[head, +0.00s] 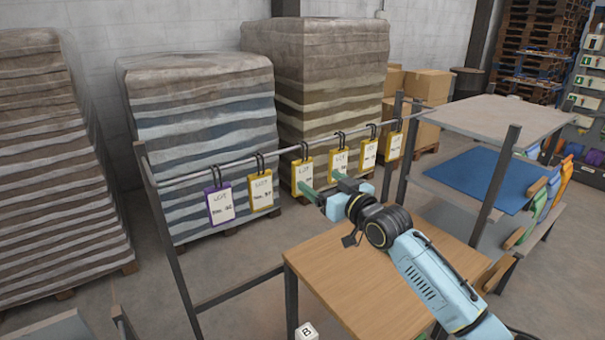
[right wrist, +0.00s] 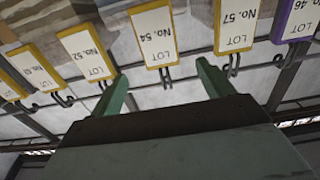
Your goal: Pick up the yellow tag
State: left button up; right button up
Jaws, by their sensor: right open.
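Several yellow-framed white LOT tags hang by dark hooks from a horizontal rail (head: 235,160). The yellow tag No. 54 (head: 302,172) is third from the left in the head view. My right gripper (head: 319,182) is open and empty in front of the rail, its green fingers pointing at the tags. In the right wrist view, upside down, tag No. 54 (right wrist: 153,42) shows between and beyond the fingertips (right wrist: 162,70), with no visible contact. Yellow tags No. 57 (right wrist: 236,25) and No. 52 (right wrist: 88,52) hang either side. My left gripper is not in view.
A purple tag (head: 220,204) hangs at the rail's left end. A wooden table (head: 350,275) stands below my right arm. Wrapped pallet stacks (head: 205,130) stand behind the rail. A shelf with a blue mat (head: 475,180) is at right.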

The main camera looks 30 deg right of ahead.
aim_at(304, 172)
jog(key=shift+w+a+f+p, duration=0.1)
jog(key=shift+w+a+p, duration=0.1)
jog(key=shift+w, duration=1.3)
jog(key=shift+w+a+f+p, duration=0.15)
jog(key=shift+w+a, duration=0.1)
jog(key=shift+w, duration=1.2)
jog(key=shift+w+a+f+p, duration=0.1)
jog(key=shift+w+a, duration=0.1)
jog(key=shift+w, duration=1.3)
jog(key=c, duration=1.1)
jog(key=shift+o, duration=0.2)
jog(key=shift+r, duration=0.15)
